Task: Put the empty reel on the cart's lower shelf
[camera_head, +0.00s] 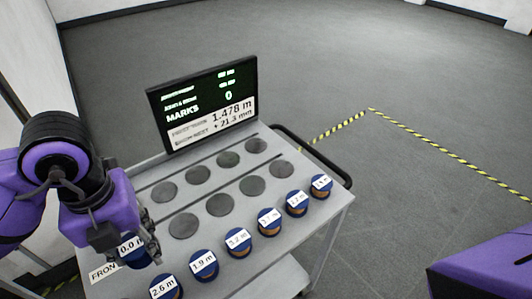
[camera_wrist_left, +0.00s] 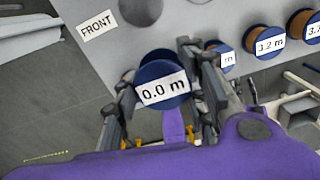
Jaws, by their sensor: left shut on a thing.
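The empty reel, blue with a white "0.0 m" label, shows at the near left corner of the cart in the head view (camera_head: 131,246) and between the fingers in the wrist view (camera_wrist_left: 163,88). My left gripper (camera_head: 118,236) is shut on it, with one finger on each side. The head view does not settle how high the reel is held. The cart's grey top (camera_head: 225,165) spreads to the right of the gripper. My right gripper is out of view.
Several blue reels with copper windings and length labels, one marked 1.9 m (camera_head: 204,264), line the cart's near edge. Dark round spots (camera_head: 220,204) behind them are bare. A black display (camera_head: 203,103) stands at the back. A black handle (camera_head: 325,162) is at the right end.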

